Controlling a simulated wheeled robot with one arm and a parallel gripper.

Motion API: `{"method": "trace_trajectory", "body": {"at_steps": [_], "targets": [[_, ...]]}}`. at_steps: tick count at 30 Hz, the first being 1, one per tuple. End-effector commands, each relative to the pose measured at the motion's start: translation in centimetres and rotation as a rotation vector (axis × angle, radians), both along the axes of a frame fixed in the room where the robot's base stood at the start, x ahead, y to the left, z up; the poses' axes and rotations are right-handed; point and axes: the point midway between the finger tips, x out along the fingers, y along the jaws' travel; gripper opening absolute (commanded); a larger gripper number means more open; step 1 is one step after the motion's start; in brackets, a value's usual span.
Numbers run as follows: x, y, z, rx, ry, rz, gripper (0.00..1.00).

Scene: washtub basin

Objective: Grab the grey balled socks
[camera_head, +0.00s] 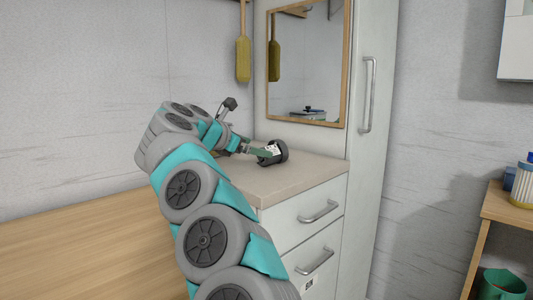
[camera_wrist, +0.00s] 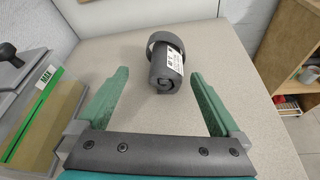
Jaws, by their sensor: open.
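The grey balled socks (camera_wrist: 167,66) are a dark grey roll with a white printed label and a spiral end facing my gripper. They lie on the beige countertop (camera_wrist: 101,55). In the head view the socks (camera_head: 274,153) are on top of the white cabinet, at the tip of my arm. My gripper (camera_wrist: 159,74) is open, with its green fingers on either side of the near end of the socks. Gaps show between both fingers and the roll. In the head view my gripper (camera_head: 255,151) is partly hidden by my own wrist.
A grey and green device marked MAX (camera_wrist: 36,100) stands close left of my gripper. The countertop's right edge drops to the floor. A mirror (camera_head: 307,65) and a tall white cabinet (camera_head: 370,130) stand behind. A wooden shelf (camera_head: 507,207) is at the far right.

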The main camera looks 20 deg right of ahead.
Motion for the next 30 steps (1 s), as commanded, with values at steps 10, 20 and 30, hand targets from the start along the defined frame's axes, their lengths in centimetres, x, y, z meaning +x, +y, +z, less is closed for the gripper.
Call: {"method": "trace_trajectory", "body": {"at_steps": [10, 20, 30], "targets": [[0.9, -2.5, -1.5, 0.016, 0.003, -0.016, 1.0], [2.2, -6.2, -2.7, 0.015, 0.004, -0.017, 1.0], [2.6, -6.8, -3.1, 0.014, 0.002, -0.012, 0.95]]}}
